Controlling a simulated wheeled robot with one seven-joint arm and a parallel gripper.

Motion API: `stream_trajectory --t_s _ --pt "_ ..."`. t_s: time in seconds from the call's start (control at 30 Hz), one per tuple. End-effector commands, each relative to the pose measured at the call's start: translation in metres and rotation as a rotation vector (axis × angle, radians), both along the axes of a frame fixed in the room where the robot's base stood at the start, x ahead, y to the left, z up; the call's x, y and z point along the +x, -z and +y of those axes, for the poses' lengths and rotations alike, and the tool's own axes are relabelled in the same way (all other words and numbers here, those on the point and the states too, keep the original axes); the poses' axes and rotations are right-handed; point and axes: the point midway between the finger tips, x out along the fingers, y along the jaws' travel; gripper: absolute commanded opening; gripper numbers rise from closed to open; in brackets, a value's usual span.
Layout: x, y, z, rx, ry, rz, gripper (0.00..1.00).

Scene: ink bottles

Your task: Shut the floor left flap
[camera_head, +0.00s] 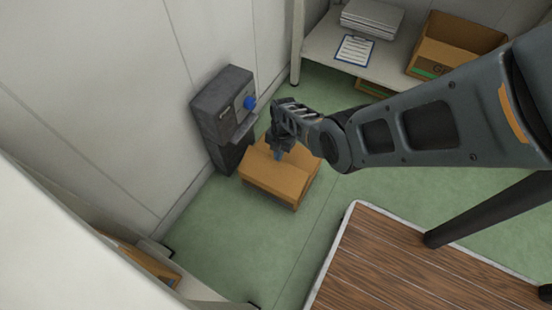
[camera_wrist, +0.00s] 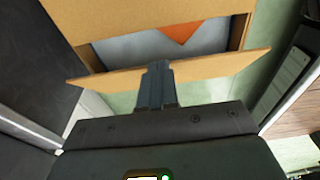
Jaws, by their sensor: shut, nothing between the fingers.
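The cardboard box (camera_head: 272,183) sits on the green floor beside the dark grey machine in the head view. My gripper (camera_head: 277,155) is over the box, pointing down and hiding part of its top. In the wrist view, my gripper (camera_wrist: 157,75) has its fingers together with nothing between them. The fingers overlap a tilted cardboard flap (camera_wrist: 212,68); I cannot tell whether they touch it. Beyond that flap the box is partly open, showing a grey surface and an orange patch (camera_wrist: 186,31) inside. Another cardboard panel (camera_wrist: 110,15) lies on the far side of the opening.
The dark grey machine (camera_head: 222,105) with a blue knob stands against the wall, left of the box. A wood-topped table (camera_head: 400,260) is at the lower right. A shelf (camera_head: 325,40) holds papers, a clipboard and an open carton (camera_head: 455,50). Green floor is clear below the box.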

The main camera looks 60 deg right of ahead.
Motion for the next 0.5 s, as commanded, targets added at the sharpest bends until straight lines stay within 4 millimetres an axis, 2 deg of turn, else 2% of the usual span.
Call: stream_trajectory --t_s 0.03,0.2,0.5 --pt "0.0 0.009 -0.004 -0.002 0.002 -0.002 0.0" --pt "0.0 0.022 -0.014 -0.003 0.001 -0.001 0.0" --pt "0.001 0.038 -0.025 -0.004 -0.001 -0.001 0.0"
